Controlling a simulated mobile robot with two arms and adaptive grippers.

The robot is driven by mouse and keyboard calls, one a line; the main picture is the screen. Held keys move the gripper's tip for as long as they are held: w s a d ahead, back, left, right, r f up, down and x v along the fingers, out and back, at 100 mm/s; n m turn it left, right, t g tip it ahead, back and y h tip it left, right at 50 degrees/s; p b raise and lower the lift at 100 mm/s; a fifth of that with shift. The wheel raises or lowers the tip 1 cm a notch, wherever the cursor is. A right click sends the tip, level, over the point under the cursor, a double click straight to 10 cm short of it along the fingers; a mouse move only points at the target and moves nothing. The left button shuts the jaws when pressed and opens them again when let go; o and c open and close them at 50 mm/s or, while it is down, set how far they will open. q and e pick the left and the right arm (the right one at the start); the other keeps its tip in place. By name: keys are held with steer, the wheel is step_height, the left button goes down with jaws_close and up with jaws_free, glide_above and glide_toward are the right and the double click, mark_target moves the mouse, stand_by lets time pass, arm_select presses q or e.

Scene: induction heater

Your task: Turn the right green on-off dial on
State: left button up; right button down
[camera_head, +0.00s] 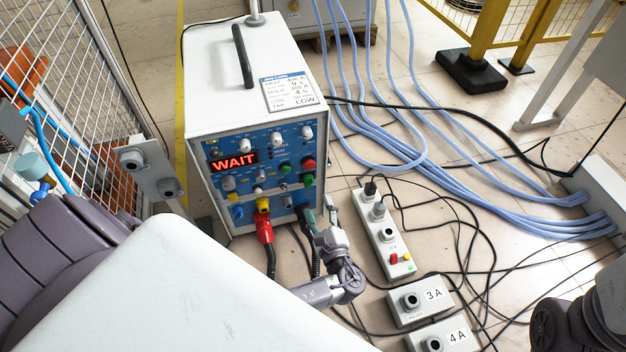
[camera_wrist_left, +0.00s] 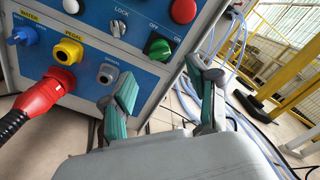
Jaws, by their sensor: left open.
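The right green dial (camera_head: 307,180) sits on the blue front panel of the white heater box, just below a red knob (camera_head: 308,163). In the left wrist view the green dial (camera_wrist_left: 160,48) shows large, near ON and OFF labels, with the red knob (camera_wrist_left: 183,10) above it. A second green knob (camera_head: 284,168) is to its left. My left gripper (camera_head: 319,210) is open and empty, below the dial and in front of the panel. In the wrist view its fingertips (camera_wrist_left: 160,80) are spread on either side below the dial, apart from it.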

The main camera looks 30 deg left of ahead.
arm_select(q)
steer(key=shift+v, duration=1.75)
